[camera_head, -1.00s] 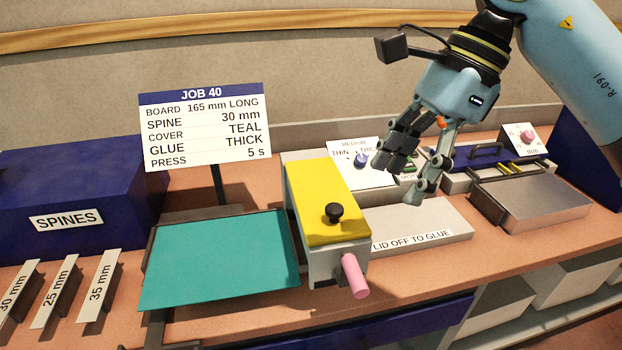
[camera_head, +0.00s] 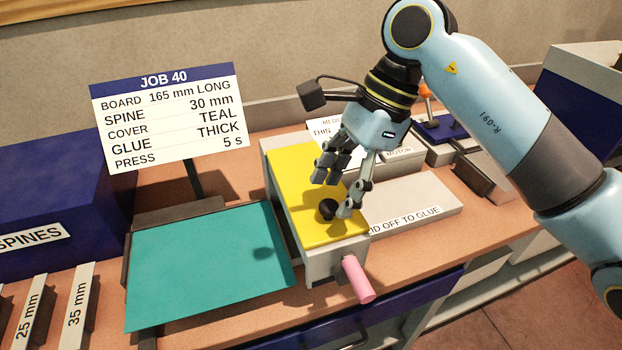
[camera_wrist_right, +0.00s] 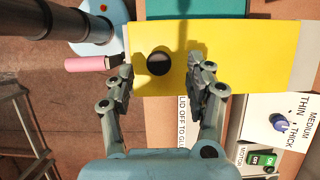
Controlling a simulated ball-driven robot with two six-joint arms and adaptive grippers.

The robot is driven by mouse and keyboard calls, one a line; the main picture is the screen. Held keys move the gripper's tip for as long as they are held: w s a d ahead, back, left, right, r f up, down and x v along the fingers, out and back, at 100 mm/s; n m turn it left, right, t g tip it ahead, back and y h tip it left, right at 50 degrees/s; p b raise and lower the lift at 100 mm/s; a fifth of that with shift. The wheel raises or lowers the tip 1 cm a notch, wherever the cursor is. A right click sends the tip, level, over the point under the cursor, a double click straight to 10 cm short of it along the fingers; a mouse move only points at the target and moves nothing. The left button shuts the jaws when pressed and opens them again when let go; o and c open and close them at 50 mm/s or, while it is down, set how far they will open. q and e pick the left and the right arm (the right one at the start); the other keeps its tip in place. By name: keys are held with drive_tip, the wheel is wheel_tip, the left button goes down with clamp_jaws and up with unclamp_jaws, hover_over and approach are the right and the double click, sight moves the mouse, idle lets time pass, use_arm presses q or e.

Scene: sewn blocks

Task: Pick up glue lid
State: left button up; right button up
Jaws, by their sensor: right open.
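The glue lid (camera_head: 300,180) is a flat yellow plate with a round black knob (camera_head: 327,208) near its front end. It lies on top of the grey glue box (camera_head: 322,262), which has a pink handle (camera_head: 357,279) at its front. My right gripper (camera_head: 336,198) is open just above the lid, its fingers near the knob. In the right wrist view the knob (camera_wrist_right: 159,63) shows between and slightly beyond the open fingertips (camera_wrist_right: 165,75), nearer the left one. Nothing is held. My left gripper does not show.
A grey slab (camera_head: 418,206) labelled "LID OFF TO GLUE" lies right of the glue box. A teal sheet (camera_head: 205,265) lies to its left. A job sign (camera_head: 170,115) stands behind.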

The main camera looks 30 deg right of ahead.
sight(312, 209)
drive_tip(key=shift+x, duration=1.25)
clamp_jaws()
